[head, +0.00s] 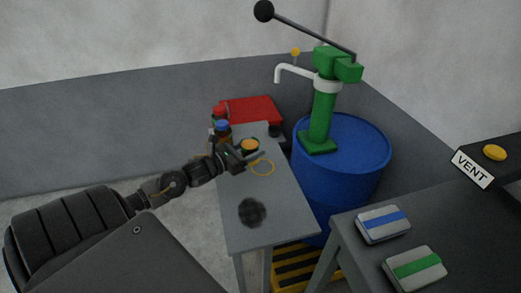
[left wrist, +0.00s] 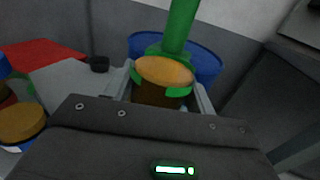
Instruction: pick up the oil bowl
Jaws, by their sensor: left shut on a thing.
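The oil bowl (head: 250,145) is a small dark brown round vessel with an amber-orange top. It shows at the far part of the narrow grey table in the head view. In the left wrist view the bowl (left wrist: 162,92) sits upright between my fingers, with green pads against its sides. My left gripper (head: 247,157) is shut on it, reaching in from the left. I cannot tell whether its base touches the table. The near lower part of the bowl is hidden by the gripper body in the wrist view. My right gripper is not in view.
Bottles with red (head: 219,111) and blue caps (head: 222,126) stand close left of the gripper.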

